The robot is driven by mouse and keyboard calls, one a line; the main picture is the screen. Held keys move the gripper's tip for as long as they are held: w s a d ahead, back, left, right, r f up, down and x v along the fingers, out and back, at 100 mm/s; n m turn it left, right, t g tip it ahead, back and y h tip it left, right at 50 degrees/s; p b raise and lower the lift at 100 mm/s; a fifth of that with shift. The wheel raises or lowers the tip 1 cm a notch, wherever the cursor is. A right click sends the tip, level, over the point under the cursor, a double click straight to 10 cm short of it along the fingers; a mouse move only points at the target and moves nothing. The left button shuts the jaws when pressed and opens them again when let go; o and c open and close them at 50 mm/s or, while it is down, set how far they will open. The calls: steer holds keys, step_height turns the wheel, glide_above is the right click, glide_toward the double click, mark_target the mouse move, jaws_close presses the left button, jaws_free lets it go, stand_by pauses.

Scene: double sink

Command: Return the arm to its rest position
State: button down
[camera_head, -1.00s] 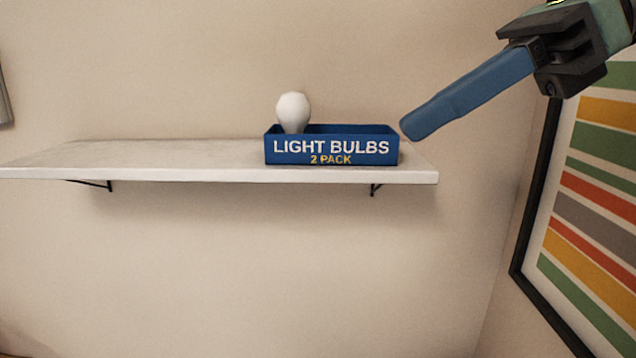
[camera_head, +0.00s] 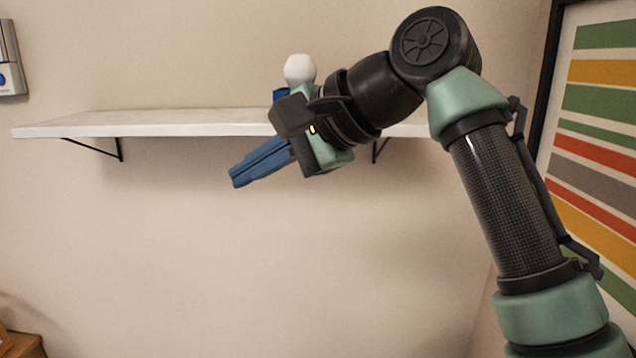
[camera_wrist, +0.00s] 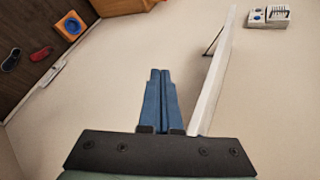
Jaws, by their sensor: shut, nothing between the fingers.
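My gripper (camera_head: 236,177) is shut, its blue fingers pressed together with nothing between them. It is in front of and below the shelf's front edge, pointing down and left in the head view. In the wrist view the blue fingers (camera_wrist: 160,75) lie side by side, with the shelf to their right. My bent arm reaches up from the lower right and hides the right part of the shelf. A white bulb (camera_head: 299,68) shows above the gripper. Only a small corner of the blue light bulb box (camera_head: 281,93) shows; the rest is hidden.
The white wall shelf (camera_head: 150,122) is bare on its left, with black brackets below. A striped framed picture (camera_head: 590,130) is on the right wall, behind my arm. A grey device (camera_head: 9,60) hangs at the far left. The wall below the shelf is clear.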

steer(key=w+a+f+n+t+y+b, duration=0.1)
steer(key=w+a+n+t+b, duration=0.1)
steer(key=a+n+t, duration=0.25)
steer(key=s+d+r+n+t+h+b, duration=0.3)
steer(key=s+d+t+h+b, duration=0.5)
steer(key=s+t, duration=0.9)
steer(key=s+d+h, duration=0.1)
steer(key=d+h, duration=0.2)
steer(key=d, duration=0.1)
steer(key=shift+d+r+h, duration=0.2)
steer(key=shift+h, duration=0.1)
